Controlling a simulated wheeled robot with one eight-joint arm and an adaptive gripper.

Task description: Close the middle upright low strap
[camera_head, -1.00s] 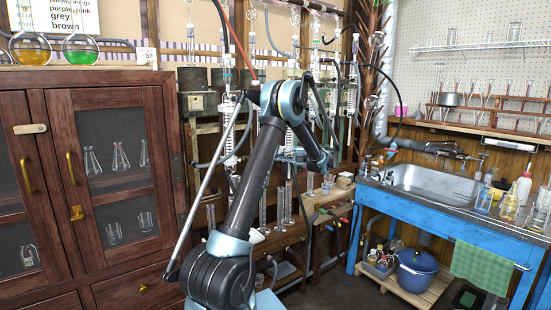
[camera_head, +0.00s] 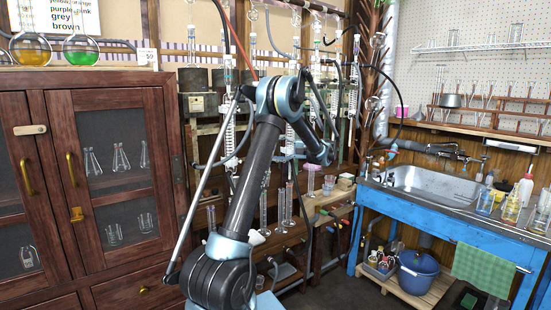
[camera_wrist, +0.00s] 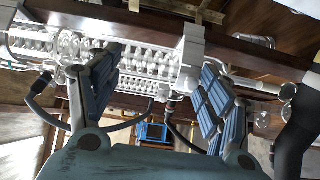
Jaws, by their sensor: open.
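In the wrist view the two dark blue padded fingers of my gripper (camera_wrist: 160,62) are open and spread apart. Beyond and between them lies a glass condenser (camera_wrist: 135,62) with rows of bulbs, seen lying across the picture. A white block-like fitting (camera_wrist: 190,42) sits across the condenser near my right-hand finger; I cannot tell for certain whether it is the strap or whether it is closed. No finger clearly touches it. In the head view several upright condensers (camera_head: 229,120) stand on the rack, and my arm hides part of them and my fingers.
Dark hoses (camera_wrist: 50,112) hang close to the fingers in the wrist view. In the head view a wooden cabinet (camera_head: 115,105) stands left and a blue sink bench (camera_head: 420,205) right. Tall glass cylinders (camera_head: 264,210) stand below the rack.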

